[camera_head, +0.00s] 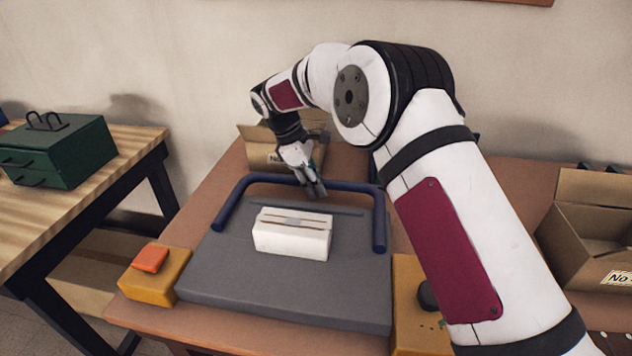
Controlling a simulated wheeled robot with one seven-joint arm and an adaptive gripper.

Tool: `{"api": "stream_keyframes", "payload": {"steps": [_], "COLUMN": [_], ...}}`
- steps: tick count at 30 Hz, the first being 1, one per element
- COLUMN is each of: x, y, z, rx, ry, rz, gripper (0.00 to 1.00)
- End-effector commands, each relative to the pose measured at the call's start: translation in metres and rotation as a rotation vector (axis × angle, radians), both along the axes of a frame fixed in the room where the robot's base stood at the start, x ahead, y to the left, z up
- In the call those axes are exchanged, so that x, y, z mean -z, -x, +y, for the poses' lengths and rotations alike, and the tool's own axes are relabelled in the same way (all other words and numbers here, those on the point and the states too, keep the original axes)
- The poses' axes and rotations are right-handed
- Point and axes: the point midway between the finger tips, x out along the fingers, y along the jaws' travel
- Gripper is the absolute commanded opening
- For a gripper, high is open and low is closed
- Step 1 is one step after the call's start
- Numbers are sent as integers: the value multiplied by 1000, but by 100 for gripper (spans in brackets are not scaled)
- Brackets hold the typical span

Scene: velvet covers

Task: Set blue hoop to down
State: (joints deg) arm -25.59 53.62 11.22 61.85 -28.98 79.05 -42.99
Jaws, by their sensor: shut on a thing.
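The blue hoop (263,178) is a dark blue U-shaped bar on a grey plate (280,290). Its crossbar runs along the far side, raised above the plate, and its two arms come forward to the plate's left and right sides. My gripper (316,190) is at the crossbar, right of its middle, with its fingers shut on the bar. The fingers hide a short piece of the bar. A white block (290,243) with brown strips on top sits on the plate in front of the crossbar.
A yellow box with an orange button (150,259) stands left of the plate. Another yellow box (415,315) with a dark knob stands right, partly behind my arm. Open cardboard boxes stand behind (262,150) and at right (590,235). A green toolbox (60,150) is on the left table.

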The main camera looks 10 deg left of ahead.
Motion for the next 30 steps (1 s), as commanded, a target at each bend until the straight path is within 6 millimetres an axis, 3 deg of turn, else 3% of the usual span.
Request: {"api": "stream_keyframes", "payload": {"steps": [10, 11, 13, 14, 24, 30], "x": [1, 1, 1, 1, -1, -24], "y": [-1, -1, -1, -1, 0, 0], "z": [-1, -1, -1, -1, 1, 10], "rx": [0, 0, 0, 0, 1, 0], "ry": [0, 0, 0, 0, 0, -2], "rz": [-3, -2, -2, -2, -1, -3], "gripper": [0, 22, 38, 41, 41, 41]}}
